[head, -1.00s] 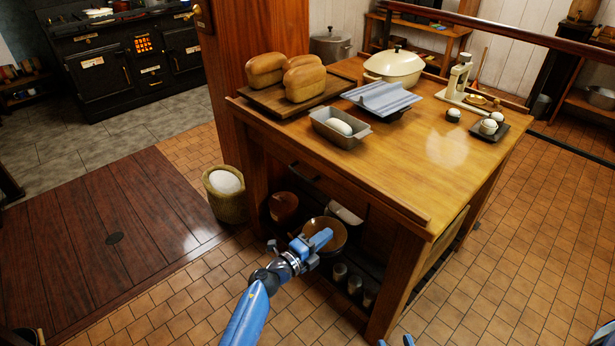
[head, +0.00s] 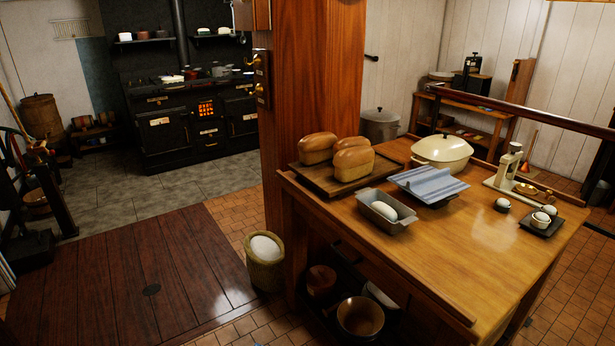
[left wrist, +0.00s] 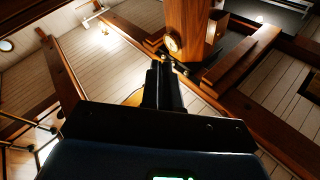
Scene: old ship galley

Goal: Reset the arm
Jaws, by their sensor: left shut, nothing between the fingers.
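My left gripper (left wrist: 163,85) shows in the left wrist view as dark fingers close together, shut and empty. Behind it are plank surfaces, wooden beams and a wooden post with a round brass dial (left wrist: 174,43). Neither gripper nor arm shows in the head view now. My right gripper is out of view.
A black stove (head: 190,125) is behind.

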